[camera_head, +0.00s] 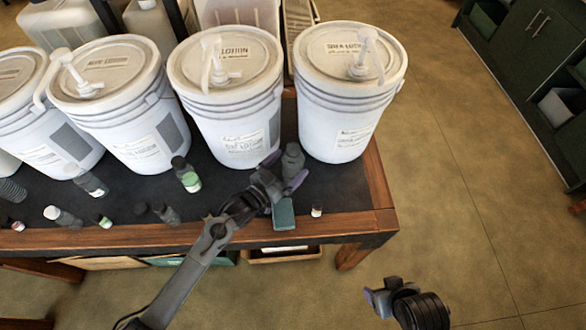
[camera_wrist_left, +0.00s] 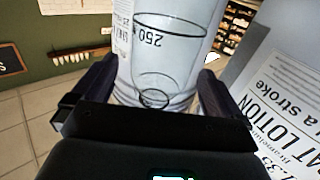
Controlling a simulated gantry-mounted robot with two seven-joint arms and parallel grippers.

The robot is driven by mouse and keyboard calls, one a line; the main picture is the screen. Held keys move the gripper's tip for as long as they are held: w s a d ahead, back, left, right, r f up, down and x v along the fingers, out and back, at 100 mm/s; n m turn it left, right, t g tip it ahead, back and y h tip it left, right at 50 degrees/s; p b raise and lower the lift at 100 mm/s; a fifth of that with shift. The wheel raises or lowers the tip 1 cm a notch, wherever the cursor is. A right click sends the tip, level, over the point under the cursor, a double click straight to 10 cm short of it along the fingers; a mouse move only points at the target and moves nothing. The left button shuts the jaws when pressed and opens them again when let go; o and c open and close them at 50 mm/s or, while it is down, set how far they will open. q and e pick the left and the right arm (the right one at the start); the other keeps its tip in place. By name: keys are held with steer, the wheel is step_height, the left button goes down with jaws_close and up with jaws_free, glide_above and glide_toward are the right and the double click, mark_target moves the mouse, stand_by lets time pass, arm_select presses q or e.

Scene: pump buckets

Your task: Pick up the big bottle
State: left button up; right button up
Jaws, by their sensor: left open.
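The big bottle is a grey bottle (camera_head: 293,158) standing on the dark table top, in front of the gap between two white pump buckets. My left gripper (camera_head: 284,182) is open around its lower part in the head view. In the left wrist view the pale bottle (camera_wrist_left: 172,45) with a "250" mark stands between the two open fingers (camera_wrist_left: 157,75). Contact with the fingers cannot be told. The bottle's base is hidden by my gripper. My right gripper (camera_head: 380,298) hangs at the lower right, off the table, and its jaw opening is unclear.
White pump buckets (camera_head: 233,115) stand in a row behind, one close on the right (camera_head: 340,120). Several small bottles (camera_head: 187,176) stand to the left. A teal box (camera_head: 284,214) and a tiny bottle (camera_head: 316,211) are near the wooden front edge (camera_head: 345,224).

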mark_target(296, 157)
arm_select(q)
steer(key=x, duration=0.4)
steer(key=shift+w+r, duration=0.15)
steer(key=shift+r, duration=0.05)
steer(key=c, duration=1.3)
